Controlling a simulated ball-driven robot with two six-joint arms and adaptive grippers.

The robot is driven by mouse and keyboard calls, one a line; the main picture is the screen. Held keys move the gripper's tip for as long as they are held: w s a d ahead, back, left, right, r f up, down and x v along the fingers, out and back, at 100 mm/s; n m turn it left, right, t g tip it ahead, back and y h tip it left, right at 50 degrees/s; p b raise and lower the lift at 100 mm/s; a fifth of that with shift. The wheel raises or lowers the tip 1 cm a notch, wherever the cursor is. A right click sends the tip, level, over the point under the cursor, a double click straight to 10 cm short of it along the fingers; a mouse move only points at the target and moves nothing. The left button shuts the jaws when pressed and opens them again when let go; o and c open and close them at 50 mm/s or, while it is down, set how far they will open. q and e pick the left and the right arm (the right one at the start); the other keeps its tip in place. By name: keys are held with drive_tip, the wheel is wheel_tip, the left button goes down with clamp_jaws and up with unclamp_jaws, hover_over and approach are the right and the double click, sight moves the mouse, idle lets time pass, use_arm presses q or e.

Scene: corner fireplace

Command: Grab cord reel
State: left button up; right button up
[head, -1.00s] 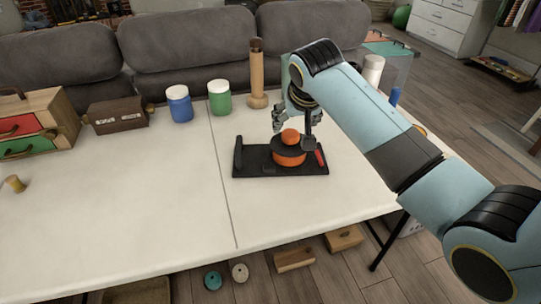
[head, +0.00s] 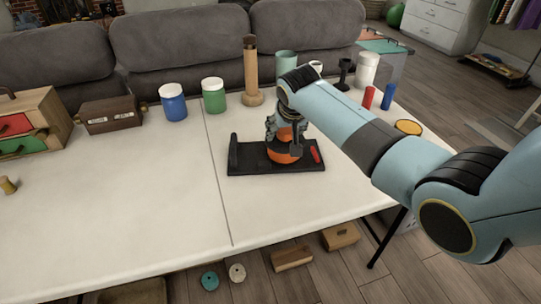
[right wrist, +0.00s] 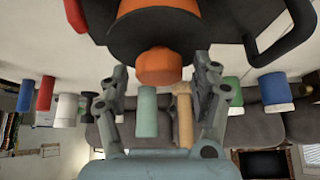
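The cord reel (head: 281,156), orange and black with an orange knob on top, sits on a black base (head: 248,163) on the white table. In the right wrist view the reel's orange knob (right wrist: 158,67) shows below a wide black disc. My right gripper (head: 285,128) is at the top of the reel and partly hides it. In the right wrist view its two fingers (right wrist: 160,80) are spread on either side of the knob, with gaps between. My left gripper is not in view.
A blue jar (head: 174,103), a green jar (head: 214,96) and a tall wooden cylinder (head: 251,72) stand behind the reel. Red (head: 368,98) and blue (head: 388,96) cylinders stand to the right. The table's front left is clear.

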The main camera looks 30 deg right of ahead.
clamp_jaws()
drive_tip(key=shift+w+r, duration=0.1)
drive_tip(key=shift+r, duration=0.1)
idle(0.3)
